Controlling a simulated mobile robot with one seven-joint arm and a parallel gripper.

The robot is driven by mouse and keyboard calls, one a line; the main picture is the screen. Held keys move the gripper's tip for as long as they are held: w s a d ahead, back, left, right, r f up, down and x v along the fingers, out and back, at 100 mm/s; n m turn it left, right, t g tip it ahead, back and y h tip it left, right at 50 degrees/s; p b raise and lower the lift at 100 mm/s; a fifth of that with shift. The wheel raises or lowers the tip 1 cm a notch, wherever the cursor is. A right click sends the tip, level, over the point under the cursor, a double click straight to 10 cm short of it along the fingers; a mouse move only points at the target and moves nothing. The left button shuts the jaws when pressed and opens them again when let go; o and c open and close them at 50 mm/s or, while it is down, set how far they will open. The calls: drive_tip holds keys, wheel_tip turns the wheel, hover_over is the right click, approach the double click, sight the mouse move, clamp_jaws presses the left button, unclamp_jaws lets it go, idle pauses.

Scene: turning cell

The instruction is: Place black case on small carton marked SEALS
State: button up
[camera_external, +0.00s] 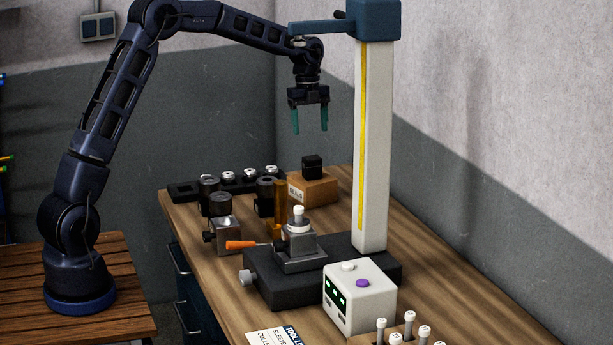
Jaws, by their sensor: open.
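A small black case (312,166) sits on top of the small brown carton marked SEALS (316,190), near the back of the wooden bench. The case looks upright and rests on the carton's top. My gripper (310,121) hangs above the case, pointing down, with its two green fingers apart. It is open and empty, with a clear gap between the fingertips and the case. The carton's left face with its label shows; part of its lower left is hidden behind an amber part.
A tall white column (374,150) on a black base stands right of the carton. Dark cylindrical holders (208,188) and a black rack (185,188) stand to the left. A white box with a purple button (360,300) stands in front. The bench's right side (450,280) is mostly clear.

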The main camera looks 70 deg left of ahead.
drive_tip(key=s+d+r+n+t+y, duration=0.1)
drive_tip(key=s+d+r+n, duration=0.3)
drive_tip(key=s+d+r, duration=0.45)
drive_tip(key=s+d+r+n+t+y, duration=0.1)
drive_tip(key=s+d+r+n, duration=0.4)
drive_tip(key=s+d, duration=0.7)
drive_tip(key=s+d+f+n+t, duration=0.1)
drive_tip(key=s+n, duration=0.3)
drive_tip(key=s, duration=1)
drive_tip(key=s+d+f+n+t, duration=0.1)
drive_tip(key=s+d+f+n, duration=0.2)
drive_tip(key=s, duration=1.1)
drive_tip(key=shift+d+n+t, duration=0.3)
drive_tip(key=shift+d+n, duration=0.3)
drive_tip(key=shift+n, duration=0.3)
drive_tip(key=shift+f, duration=0.1)
